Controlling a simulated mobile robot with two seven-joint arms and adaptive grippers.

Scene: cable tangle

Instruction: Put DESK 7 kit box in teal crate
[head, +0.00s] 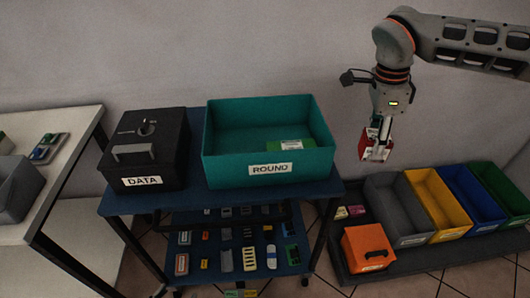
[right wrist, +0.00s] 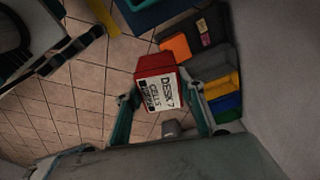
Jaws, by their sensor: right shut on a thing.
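The DESK 7 kit box is a small red box with a white label; in the right wrist view the box (right wrist: 154,68) sits between the fingers, its label reading "DESK 7 CELLS". In the head view the red box (head: 366,146) hangs below my right gripper (head: 377,138), which is shut on it, in the air to the right of the trolley. The teal crate (head: 225,168), labelled ROUND, stands on the trolley's top, to the left of the gripper. A green box (head: 290,145) lies inside it. My left gripper is not in view.
A black DATA box (head: 150,160) stands left of the crate on the blue trolley (head: 220,197). Small parts lie on its lower shelf. Grey (head: 397,222), yellow (head: 437,205), blue and green bins and an orange box (head: 367,247) stand low at right. A white table (head: 70,120) is at left.

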